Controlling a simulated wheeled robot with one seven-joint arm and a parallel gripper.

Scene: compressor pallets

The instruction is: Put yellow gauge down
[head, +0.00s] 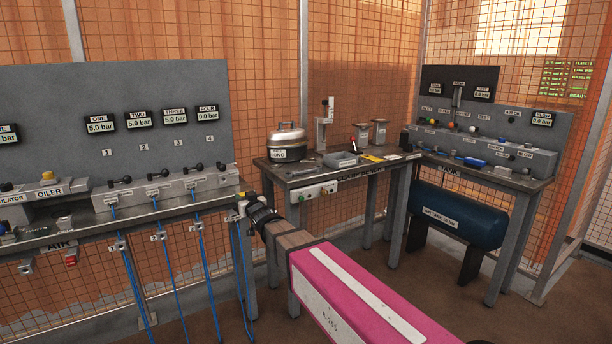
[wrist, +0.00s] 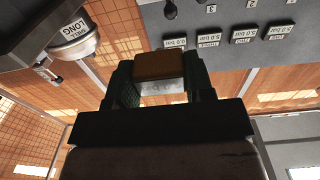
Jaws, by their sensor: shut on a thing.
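The yellow gauge (wrist: 160,68) shows in the wrist view as a dark yellow-brown block with a pale face below it. It sits between the two fingers of my gripper (wrist: 160,85), which is shut on it. In the head view my gripper (head: 248,208) is at the end of the pink arm, in front of the gap between the left bench and the middle bench. The gauge is too small and too covered there to make out clearly.
The left bench (head: 75,232) carries a grey panel with several gauges and blue hoses hanging below. The middle bench (head: 300,181) holds a lidded pot (head: 287,145), a grey box (head: 340,159) and a yellow card (head: 372,157). A blue tank (head: 455,213) lies under the right bench.

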